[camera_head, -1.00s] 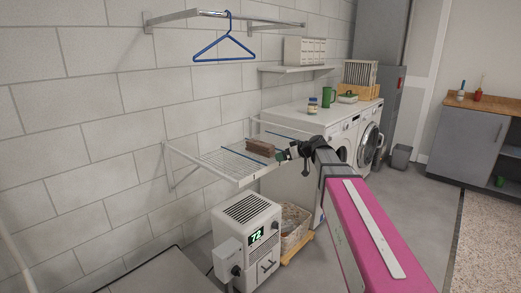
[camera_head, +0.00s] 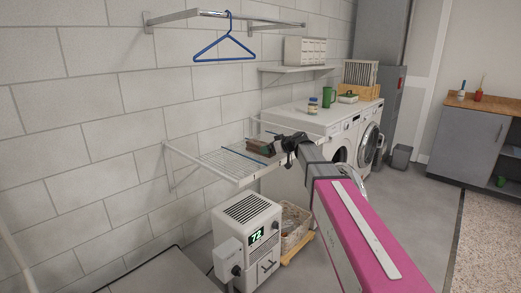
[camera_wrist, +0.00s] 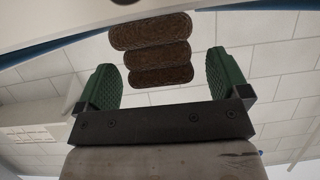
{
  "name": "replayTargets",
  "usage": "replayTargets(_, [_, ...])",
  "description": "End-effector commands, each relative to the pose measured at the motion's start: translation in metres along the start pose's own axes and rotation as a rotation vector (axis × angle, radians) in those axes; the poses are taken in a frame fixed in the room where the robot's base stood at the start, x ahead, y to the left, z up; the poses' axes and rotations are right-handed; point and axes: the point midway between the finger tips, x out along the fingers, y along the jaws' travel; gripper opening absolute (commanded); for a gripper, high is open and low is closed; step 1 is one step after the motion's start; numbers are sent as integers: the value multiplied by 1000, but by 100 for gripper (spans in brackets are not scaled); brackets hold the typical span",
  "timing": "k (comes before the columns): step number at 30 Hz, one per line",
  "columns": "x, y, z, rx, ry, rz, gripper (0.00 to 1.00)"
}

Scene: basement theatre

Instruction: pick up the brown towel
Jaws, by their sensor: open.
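The brown towel (camera_head: 258,147) is a small folded bundle lying on the white wire drying rack (camera_head: 226,164) fixed to the wall. In the wrist view the towel (camera_wrist: 152,52) shows as stacked brown folds just ahead of the fingertips, centred a little toward the left finger. My gripper (camera_head: 273,148) is at the right end of the towel and partly covers it in the head view. In the wrist view my gripper (camera_wrist: 164,80) has its two green padded fingers apart, with clear space beside the towel and nothing held.
A blue hanger (camera_head: 225,48) hangs from a rail above. White washing machines (camera_head: 312,120) with a green mug (camera_head: 328,97) and a jar (camera_head: 312,105) on top stand behind. A white dehumidifier (camera_head: 247,236) and a basket (camera_head: 296,228) stand below the rack.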

Motion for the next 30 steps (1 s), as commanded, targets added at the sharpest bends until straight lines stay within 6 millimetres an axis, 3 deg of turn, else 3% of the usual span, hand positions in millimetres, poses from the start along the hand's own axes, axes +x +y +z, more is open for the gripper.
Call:
replayTargets(4, [23, 1, 0, 1, -1, 0, 94])
replayTargets(12, [26, 0, 0, 0, -1, 0, 94])
replayTargets(18, [26, 0, 0, 0, 0, 0, 38])
replayTargets(30, [25, 0, -4, 0, 0, 1, 38])
